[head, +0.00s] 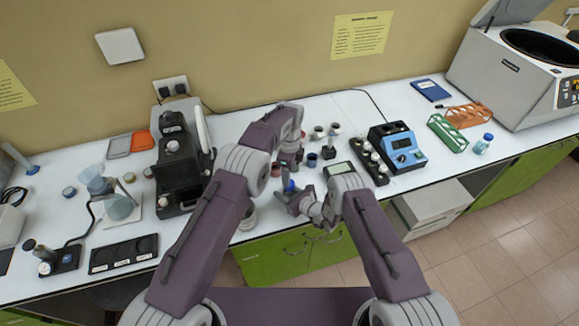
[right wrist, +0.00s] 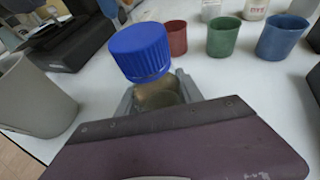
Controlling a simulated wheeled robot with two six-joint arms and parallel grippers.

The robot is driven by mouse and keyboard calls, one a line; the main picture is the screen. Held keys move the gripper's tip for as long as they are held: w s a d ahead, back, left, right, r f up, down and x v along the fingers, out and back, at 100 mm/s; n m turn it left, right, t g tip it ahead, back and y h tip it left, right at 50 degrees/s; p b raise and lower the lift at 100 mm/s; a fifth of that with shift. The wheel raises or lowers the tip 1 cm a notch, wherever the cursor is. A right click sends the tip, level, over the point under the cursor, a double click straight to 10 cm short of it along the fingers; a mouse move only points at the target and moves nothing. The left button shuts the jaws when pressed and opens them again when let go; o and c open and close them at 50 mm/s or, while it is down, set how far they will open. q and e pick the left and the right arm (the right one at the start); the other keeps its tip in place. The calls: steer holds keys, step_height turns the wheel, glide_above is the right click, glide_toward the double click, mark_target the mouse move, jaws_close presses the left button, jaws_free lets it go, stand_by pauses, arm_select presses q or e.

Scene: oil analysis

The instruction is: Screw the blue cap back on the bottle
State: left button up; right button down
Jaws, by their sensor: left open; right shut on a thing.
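The blue cap (right wrist: 139,52) sits on top of the bottle (right wrist: 158,95) in the right wrist view. It looks slightly tilted there, and I cannot tell whether it is threaded on. The cap also shows as a small blue spot in the head view (head: 289,186). My right gripper (head: 297,200) is shut on the bottle, around its body below the cap; the gripper's own body hides the lower part of the bottle. My left gripper (head: 286,168) is open, just above the cap and pointing down; its fingers are small and partly dark in the head view.
Red (right wrist: 176,38), green (right wrist: 223,37) and blue (right wrist: 281,38) cups stand close behind the bottle. A grey beaker (right wrist: 32,105) stands to its left. In the head view, a blue instrument (head: 402,150) and a green rack (head: 447,133) stand to the right.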

arm_select(q)
steer(key=n, duration=1)
steer(key=shift+s+r+n, duration=0.1)
steer(key=shift+r+n, duration=0.05)
steer(key=shift+n, duration=0.15)
steer(key=n, duration=0.6)
steer(key=shift+r, duration=0.15)
steer(key=n, duration=0.4)
steer(key=shift+r, duration=0.1)
steer(key=n, duration=0.6)
steer(key=shift+r, duration=0.2)
steer(key=n, duration=0.6)
steer(key=shift+r+n, duration=0.7)
steer(key=shift+r, duration=0.3)
